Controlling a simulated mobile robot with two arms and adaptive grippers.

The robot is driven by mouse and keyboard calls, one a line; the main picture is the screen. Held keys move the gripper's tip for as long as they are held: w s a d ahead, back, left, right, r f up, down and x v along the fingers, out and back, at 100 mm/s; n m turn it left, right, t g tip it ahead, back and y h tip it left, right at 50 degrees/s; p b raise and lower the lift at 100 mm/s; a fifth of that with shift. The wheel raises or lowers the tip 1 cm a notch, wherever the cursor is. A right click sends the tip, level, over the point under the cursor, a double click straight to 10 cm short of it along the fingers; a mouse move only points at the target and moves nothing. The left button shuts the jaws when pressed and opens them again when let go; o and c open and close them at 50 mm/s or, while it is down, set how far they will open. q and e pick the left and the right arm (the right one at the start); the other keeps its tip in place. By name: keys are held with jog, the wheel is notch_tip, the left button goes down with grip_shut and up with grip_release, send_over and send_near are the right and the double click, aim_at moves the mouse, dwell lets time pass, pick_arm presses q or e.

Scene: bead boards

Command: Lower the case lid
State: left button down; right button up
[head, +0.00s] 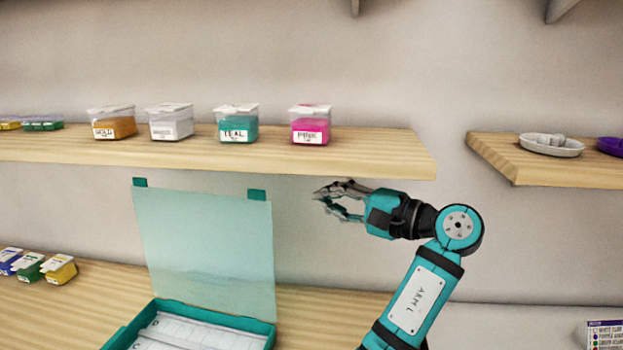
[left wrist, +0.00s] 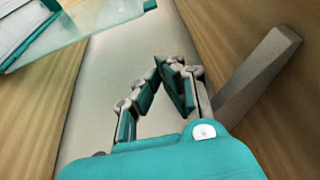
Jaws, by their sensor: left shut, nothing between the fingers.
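The case (head: 230,322) is a teal tray with white compartments on the lower wooden surface. Its clear teal lid (head: 207,245) stands open, nearly upright, with two teal tabs (head: 257,195) along its top edge. The left wrist view shows part of the lid (left wrist: 95,22) at the upper left. My left gripper (head: 318,194) is to the right of the lid's top edge, just below the upper shelf. Its fingers are closed at the tips with nothing between them, and it appears apart from the lid. The left wrist view shows the closed fingertips (left wrist: 170,64). My right gripper is out of view.
The upper shelf (head: 380,157) hangs just above my left gripper and carries several lidded bead boxes, including a pink one (head: 310,128). A grey bracket (left wrist: 258,78) is close by. Small bead boxes (head: 60,269) stand left of the case. A right shelf (head: 500,158) holds a grey dish (head: 551,147).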

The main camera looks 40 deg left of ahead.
pick_arm(q)
jog(key=a+p, duration=0.3)
jog(key=a, duration=0.8)
jog(key=shift+s+d+r+p, duration=0.1)
jog(key=shift+s+d, duration=0.3)
jog(key=shift+s, duration=0.35)
jog(key=shift+s+d+r+p, duration=0.15)
jog(key=shift+s+d, duration=0.3)
jog(key=shift+s, duration=0.25)
jog(key=shift+s+d+p, duration=0.1)
jog(key=shift+s+d, duration=0.3)
jog(key=shift+s, duration=0.35)
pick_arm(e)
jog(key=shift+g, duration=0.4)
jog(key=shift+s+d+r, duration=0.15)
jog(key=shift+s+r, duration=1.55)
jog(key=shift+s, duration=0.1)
